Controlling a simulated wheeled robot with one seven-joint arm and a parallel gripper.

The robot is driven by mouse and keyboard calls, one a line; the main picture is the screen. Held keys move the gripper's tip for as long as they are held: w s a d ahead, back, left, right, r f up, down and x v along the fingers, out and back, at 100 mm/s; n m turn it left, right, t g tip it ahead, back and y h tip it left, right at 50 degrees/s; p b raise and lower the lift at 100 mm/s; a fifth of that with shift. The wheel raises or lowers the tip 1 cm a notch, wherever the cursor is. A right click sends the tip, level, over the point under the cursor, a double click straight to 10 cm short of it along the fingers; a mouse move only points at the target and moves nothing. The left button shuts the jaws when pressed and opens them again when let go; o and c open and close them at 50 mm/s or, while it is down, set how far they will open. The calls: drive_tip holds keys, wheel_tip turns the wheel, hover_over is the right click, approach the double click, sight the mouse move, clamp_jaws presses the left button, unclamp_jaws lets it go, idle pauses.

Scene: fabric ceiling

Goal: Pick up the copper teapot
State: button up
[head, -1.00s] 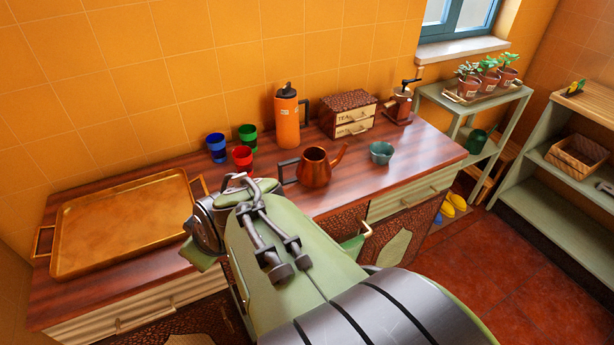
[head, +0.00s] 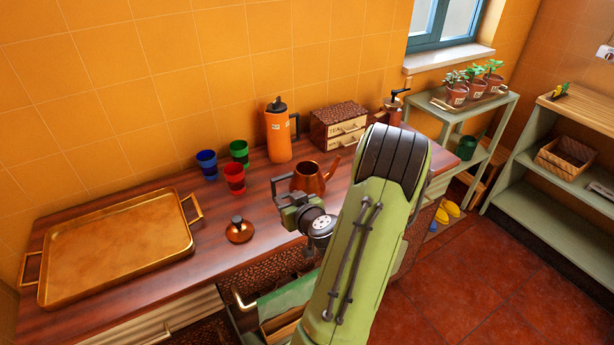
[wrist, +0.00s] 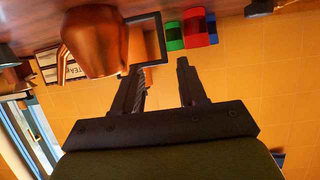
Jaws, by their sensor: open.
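The copper teapot (head: 309,178) stands upright on the wooden counter, its spout to the right and its dark square handle (head: 275,184) to the left. Its lower part is partly hidden by my arm and gripper. My gripper (head: 285,203) is open and empty, just in front of the handle. In the wrist view, which is upside down, the teapot (wrist: 95,42) is at upper left. There the outer bar of its handle lies in line with the gap between my fingertips (wrist: 160,66). I cannot tell whether a finger touches it.
A copper lid (head: 239,232) with a dark knob lies on the counter. Blue (head: 207,164), green (head: 239,153) and red (head: 234,178) cups stand left of an orange flask (head: 279,135). A brass tray (head: 120,245) fills the left end. An open drawer (head: 283,300) is below.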

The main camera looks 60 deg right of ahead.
sight(274, 189)
drive_tip(key=p+x, duration=0.3)
drive_tip(key=x, duration=1)
drive_tip(key=shift+w+a+r, duration=0.1)
drive_tip(key=shift+w, duration=0.1)
drive_tip(key=shift+s, duration=0.1)
clamp_jaws()
